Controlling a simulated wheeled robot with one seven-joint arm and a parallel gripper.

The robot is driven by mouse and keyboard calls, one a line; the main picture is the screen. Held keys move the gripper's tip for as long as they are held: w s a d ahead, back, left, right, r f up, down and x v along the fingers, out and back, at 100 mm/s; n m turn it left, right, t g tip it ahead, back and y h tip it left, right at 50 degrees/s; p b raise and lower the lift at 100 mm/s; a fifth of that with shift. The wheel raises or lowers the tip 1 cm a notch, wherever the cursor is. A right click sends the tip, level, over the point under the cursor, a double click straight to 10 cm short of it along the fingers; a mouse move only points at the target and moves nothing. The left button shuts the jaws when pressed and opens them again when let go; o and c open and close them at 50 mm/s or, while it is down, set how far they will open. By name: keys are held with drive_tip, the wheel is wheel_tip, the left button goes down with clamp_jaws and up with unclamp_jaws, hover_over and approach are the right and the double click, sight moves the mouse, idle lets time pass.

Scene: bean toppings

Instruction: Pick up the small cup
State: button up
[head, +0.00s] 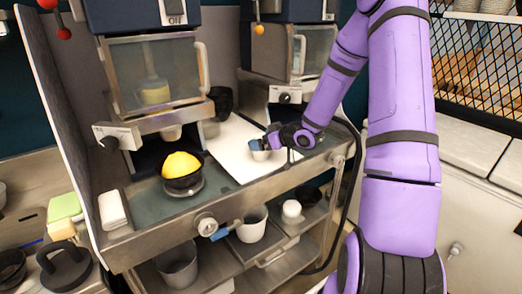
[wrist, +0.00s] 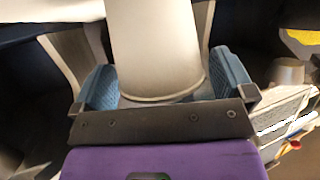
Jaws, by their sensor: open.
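The small cup (head: 260,154) is pale grey and stands on the white board at the right of the machine counter in the head view. In the wrist view the small cup (wrist: 155,45) fills the space between my blue finger pads. My gripper (head: 265,143) is at the cup and partly hides it in the head view. In the wrist view my gripper (wrist: 166,82) is open, with one pad on each side of the cup. I cannot tell whether either pad touches it.
A black bowl with a yellow heap (head: 182,168) stands on the counter to the left. Two machines (head: 155,75) rise behind. A white pot (head: 252,224) and a grey bucket (head: 178,265) sit on shelves below. A white board (head: 228,150) lies on the counter.

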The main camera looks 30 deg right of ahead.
drive_tip(key=c, duration=0.8)
